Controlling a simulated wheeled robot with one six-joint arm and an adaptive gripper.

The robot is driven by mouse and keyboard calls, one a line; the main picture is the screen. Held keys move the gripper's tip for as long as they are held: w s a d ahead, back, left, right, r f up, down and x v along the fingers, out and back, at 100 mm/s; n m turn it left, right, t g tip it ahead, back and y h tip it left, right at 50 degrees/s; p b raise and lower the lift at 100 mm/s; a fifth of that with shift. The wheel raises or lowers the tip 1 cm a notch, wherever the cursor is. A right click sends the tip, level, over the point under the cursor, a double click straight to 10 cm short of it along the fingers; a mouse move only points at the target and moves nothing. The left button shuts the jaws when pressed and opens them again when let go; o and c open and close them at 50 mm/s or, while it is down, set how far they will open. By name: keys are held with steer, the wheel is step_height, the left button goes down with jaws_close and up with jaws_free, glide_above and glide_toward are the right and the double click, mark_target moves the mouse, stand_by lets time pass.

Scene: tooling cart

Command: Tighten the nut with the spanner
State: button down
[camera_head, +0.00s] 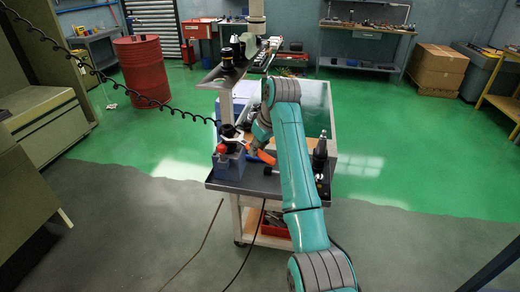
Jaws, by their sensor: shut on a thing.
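My teal arm reaches over the tooling cart (235,186). My gripper (247,138) is at its end, low over the left side of the cart top and partly hidden by the arm. It appears shut on the spanner (233,138), a small silver shape that points left from the gripper. The spanner's end lies over or close to a blue-grey block (229,166) with a red knob on top. The nut is too small to make out, and I cannot tell whether the spanner is around it or beside it.
An orange-red curved item (265,157) lies beside the arm. Dark toolholders (320,152) stand upright at the cart's right. A raised shelf (228,76) with black holders is behind. A red drum (143,71) stands back left. The green floor to the right is clear.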

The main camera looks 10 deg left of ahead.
steer(key=shift+w+a, duration=0.8)
steer(key=shift+a, duration=0.2)
steer(key=shift+w+a, duration=0.1)
steer(key=shift+a, duration=0.05)
steer(key=shift+w+d+r+n, duration=0.1)
steer(key=shift+w+d+n, duration=0.3)
steer(key=shift+w+n, duration=0.25)
stand_by(0.4)
steer(key=shift+w+d+n+g+y, duration=0.3)
steer(key=shift+w+n+g, duration=0.1)
steer(key=shift+w+n, duration=0.25)
steer(key=shift+w+d+n+g, duration=0.3)
steer(key=shift+w+n, duration=0.35)
steer(key=shift+n, duration=0.05)
